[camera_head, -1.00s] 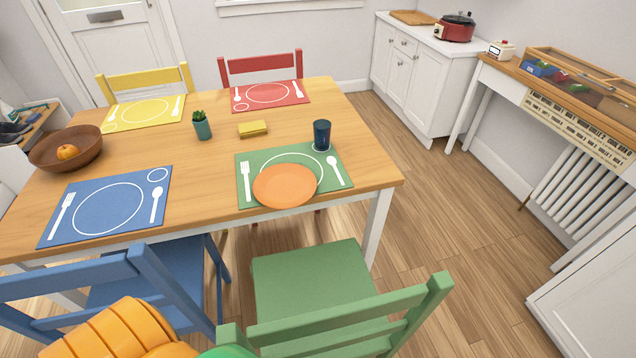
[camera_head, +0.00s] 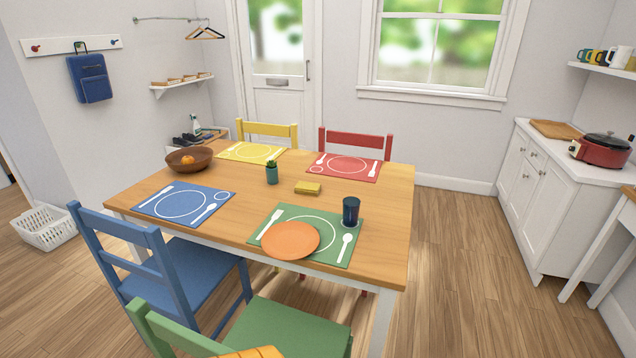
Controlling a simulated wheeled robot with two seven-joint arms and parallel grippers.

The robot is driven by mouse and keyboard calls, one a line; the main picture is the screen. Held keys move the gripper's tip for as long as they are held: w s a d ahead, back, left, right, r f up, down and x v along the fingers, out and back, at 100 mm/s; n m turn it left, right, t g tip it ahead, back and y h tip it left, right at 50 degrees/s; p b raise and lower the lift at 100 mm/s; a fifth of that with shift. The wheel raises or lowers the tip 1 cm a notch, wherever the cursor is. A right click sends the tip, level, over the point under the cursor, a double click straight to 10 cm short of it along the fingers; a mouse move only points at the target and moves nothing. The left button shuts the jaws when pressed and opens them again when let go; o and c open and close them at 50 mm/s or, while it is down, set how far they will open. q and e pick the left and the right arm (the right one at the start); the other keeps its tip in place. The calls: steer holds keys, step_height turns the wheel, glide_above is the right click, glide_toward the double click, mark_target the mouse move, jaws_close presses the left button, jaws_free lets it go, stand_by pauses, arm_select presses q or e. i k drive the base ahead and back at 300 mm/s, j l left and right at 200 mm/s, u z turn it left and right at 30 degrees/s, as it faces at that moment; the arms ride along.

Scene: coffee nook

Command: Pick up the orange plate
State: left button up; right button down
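The orange plate (camera_head: 290,241) lies on the green placemat (camera_head: 335,256) at the near right part of the wooden table (camera_head: 374,262). It covers the near left part of the mat's printed circle and reaches the table's near edge. A dark blue cup (camera_head: 351,211) stands on the mat's far right corner, apart from the plate. Neither of my grippers is in view. A small orange-yellow shape shows at the bottom edge, and I cannot tell what it is.
A green chair (camera_head: 283,328) and a blue chair (camera_head: 195,270) stand at the table's near side. A potted plant (camera_head: 272,174), a yellow sponge-like block (camera_head: 307,188) and a brown bowl (camera_head: 189,160) with an orange fruit are on the table. Floor right of the table is clear.

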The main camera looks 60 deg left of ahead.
mark_target(290, 240)
steer(key=i+u, duration=0.4)
steer(key=i+l+u, duration=0.15)
steer(key=u, duration=0.2)
steer(key=i+l+u, duration=0.25)
steer(key=u, duration=0.15)
steer(key=i+l+u, duration=0.1)
steer(key=i+u, duration=0.2)
steer(key=u, duration=0.15)
steer(key=i+l+u, duration=0.25)
steer(key=u, duration=0.15)
steer(key=i+l+u, duration=0.25)
steer(key=u, duration=0.2)
steer(key=i+l+u, duration=0.15)
steer(key=l+u, duration=0.25)
steer(key=i+l+u, duration=0.1)
steer(key=l+u, duration=0.35)
